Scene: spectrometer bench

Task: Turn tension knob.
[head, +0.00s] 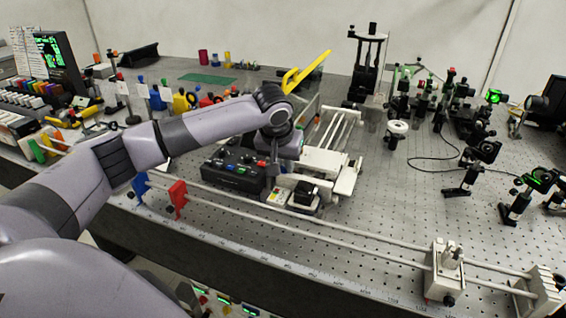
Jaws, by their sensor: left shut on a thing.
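A black control box (232,174) with small coloured buttons and dark knobs on top stands near the front of the bench. A white device (325,160) with rails stands just to its right. My left gripper (271,168) points down at the right end of the black box, beside the white device. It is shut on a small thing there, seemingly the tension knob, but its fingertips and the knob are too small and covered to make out. My right gripper is not in view.
Two long rails run along the bench front, with blue (140,187) and red (178,198) holders at left and a metal block (446,270) at right. A yellow handle (306,72) rises behind my wrist. Optical mounts crowd the right; the perforated bench top (390,200) has free room centre right.

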